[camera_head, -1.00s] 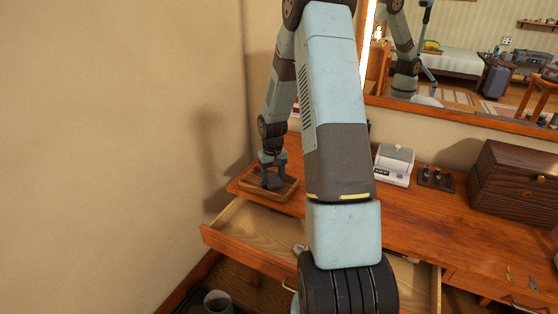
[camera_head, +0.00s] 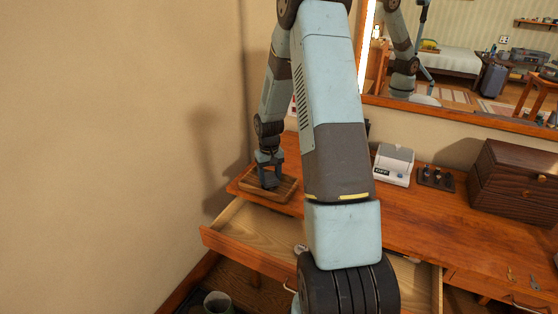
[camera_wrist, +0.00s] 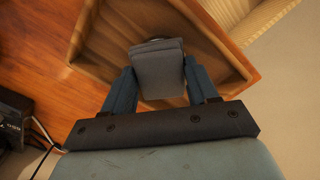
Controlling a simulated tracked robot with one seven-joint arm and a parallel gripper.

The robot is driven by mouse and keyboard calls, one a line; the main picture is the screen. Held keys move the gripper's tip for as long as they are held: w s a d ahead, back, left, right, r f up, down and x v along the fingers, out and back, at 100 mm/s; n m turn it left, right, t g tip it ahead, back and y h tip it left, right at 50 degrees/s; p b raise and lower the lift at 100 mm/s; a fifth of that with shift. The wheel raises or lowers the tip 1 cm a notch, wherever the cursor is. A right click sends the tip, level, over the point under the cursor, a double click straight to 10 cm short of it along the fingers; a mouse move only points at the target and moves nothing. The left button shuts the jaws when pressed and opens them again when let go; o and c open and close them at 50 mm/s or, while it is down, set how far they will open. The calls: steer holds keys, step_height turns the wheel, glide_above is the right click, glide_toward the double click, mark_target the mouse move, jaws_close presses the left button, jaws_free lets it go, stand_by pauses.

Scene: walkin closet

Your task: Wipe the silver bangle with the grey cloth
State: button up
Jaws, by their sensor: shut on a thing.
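My gripper (camera_head: 269,179) is at the wooden tray (camera_head: 283,194) on the left end of the dresser top. In the wrist view, my gripper (camera_wrist: 158,88) is shut on the folded grey cloth (camera_wrist: 158,66), which sits between its two fingers over the tray (camera_wrist: 105,40). A thin dark curved edge, possibly the bangle (camera_wrist: 152,41), shows just beyond the cloth's far edge. Most of it is hidden, and I cannot tell whether the cloth touches it.
An open drawer (camera_head: 235,240) juts out below the tray. A white box (camera_head: 394,165), a small dark stand (camera_head: 436,178) and a brown chest (camera_head: 515,180) stand to the right on the dresser top (camera_head: 420,205). A mirror and a wall stand behind.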

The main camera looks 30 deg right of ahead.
steer(key=shift+s+d+f, duration=0.1)
steer(key=shift+s+d, duration=0.35)
steer(key=shift+s, duration=0.2)
steer(key=shift+s+d+r, duration=0.1)
steer(key=shift+s+r, duration=0.1)
steer(key=shift+r, duration=0.05)
steer(key=shift+w+r, duration=0.15)
steer(key=shift+r, duration=0.95)
steer(key=shift+d+r, duration=0.15)
steer(key=shift+r, duration=2.5)
steer(key=shift+s, duration=0.2)
